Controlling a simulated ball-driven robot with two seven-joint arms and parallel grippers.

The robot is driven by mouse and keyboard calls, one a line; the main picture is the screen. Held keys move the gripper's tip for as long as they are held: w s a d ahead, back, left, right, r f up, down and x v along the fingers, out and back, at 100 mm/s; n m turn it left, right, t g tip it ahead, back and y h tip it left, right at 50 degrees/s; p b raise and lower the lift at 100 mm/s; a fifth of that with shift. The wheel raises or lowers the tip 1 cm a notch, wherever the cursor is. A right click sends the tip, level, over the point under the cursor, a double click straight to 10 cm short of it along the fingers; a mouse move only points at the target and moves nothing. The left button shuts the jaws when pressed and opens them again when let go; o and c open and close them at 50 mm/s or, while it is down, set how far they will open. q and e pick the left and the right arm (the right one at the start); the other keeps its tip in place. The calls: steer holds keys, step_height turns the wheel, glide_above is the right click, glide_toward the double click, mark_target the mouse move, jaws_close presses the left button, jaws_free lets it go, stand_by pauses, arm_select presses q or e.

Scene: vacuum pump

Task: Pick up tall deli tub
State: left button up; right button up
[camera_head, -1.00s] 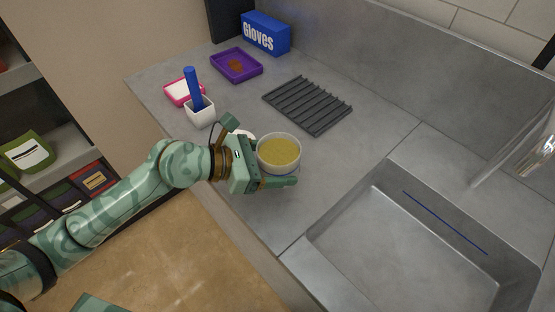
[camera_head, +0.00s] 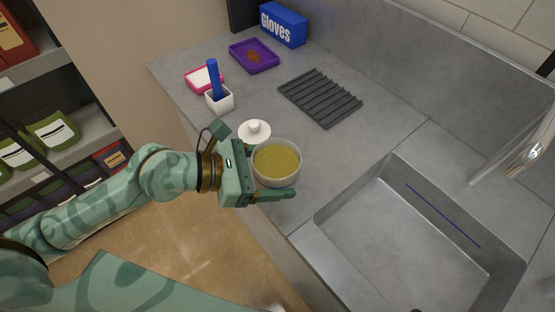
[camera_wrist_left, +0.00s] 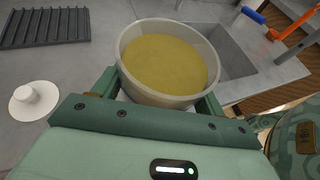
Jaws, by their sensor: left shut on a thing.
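The tall deli tub (camera_head: 277,162) is a round whitish tub with yellow-green contents at its top. My left gripper (camera_head: 272,172) is shut on the tub, with a finger along its near side. In the left wrist view the tub (camera_wrist_left: 168,62) sits upright between the two fingers, and its lower part is hidden by the gripper. The tub shows near the counter's front edge; I cannot tell its exact height over the counter. My right gripper is not in view.
A white knobbed lid (camera_head: 255,132) lies behind the tub. A white holder (camera_head: 219,99) with a blue handle, a purple tray (camera_head: 254,56), a gloves box (camera_head: 283,24) and a dark ridged rack (camera_head: 320,98) stand farther back. A sink (camera_head: 405,235) is at right.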

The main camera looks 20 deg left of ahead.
arm_select(q)
steer(key=shift+s+r+p, duration=0.2)
steer(key=shift+s+r, duration=0.05)
steer(key=shift+s, duration=0.3)
steer(key=shift+s+r+p, duration=0.15)
steer(key=shift+s+r, duration=0.1)
steer(key=shift+s, duration=0.25)
steer(key=shift+a, duration=0.15)
